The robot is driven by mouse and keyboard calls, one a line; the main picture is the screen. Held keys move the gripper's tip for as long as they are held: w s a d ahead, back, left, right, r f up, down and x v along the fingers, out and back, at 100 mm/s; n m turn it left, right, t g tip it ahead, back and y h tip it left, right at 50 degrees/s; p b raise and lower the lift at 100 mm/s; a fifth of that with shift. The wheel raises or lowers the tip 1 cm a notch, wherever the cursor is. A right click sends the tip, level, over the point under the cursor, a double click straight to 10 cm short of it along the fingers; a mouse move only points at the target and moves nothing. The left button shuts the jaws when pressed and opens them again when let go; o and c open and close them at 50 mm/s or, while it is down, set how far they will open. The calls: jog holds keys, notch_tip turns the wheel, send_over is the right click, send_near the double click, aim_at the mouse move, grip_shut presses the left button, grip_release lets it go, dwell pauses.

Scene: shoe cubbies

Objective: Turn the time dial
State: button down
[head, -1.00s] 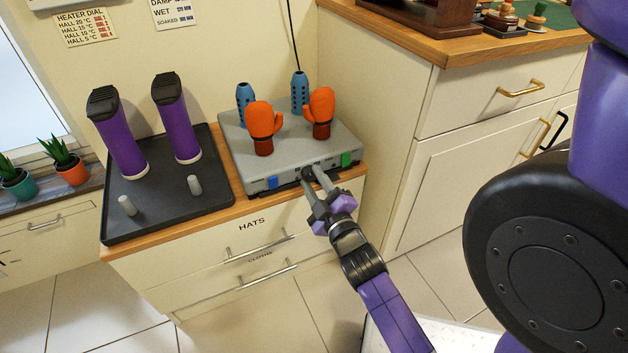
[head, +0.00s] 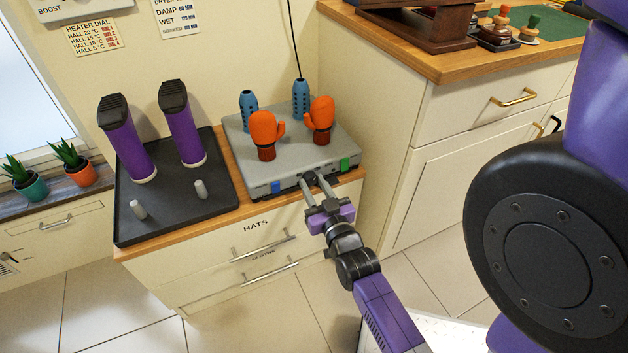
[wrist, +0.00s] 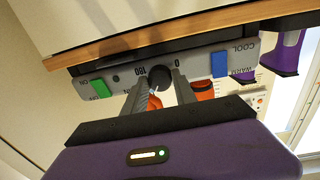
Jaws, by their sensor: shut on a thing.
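The time dial (wrist: 159,76) is a small dark round knob on the front panel of the grey dryer unit (head: 235,168). In the wrist view it sits between the marks 180 and 0. My gripper (head: 315,178) is at the front of the unit, with its two grey fingers on either side of the dial. The gripper also shows in the wrist view (wrist: 160,84), shut on the dial. The fingers hide the dial's sides, and I cannot read its exact setting. In the head view the dial is mostly hidden by the fingers.
A blue COOL/WARM switch (wrist: 219,64) and a green switch (wrist: 100,88) flank the dial. Orange gloves (head: 264,130) stand on the unit. Purple boots (head: 128,140) stand on a black tray (head: 180,222) at left. Drawers with bar handles (head: 264,246) lie below.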

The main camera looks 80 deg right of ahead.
jog(key=shift+m+p, duration=0.55)
jog(key=shift+m, duration=0.35)
jog(key=shift+f, duration=0.1)
jog(key=c, duration=1)
grip_release()
jog(key=p+v, duration=0.1)
jog(key=v, duration=0.6)
jog(key=shift+s+a+p, duration=0.3)
jog(key=shift+p, duration=0.1)
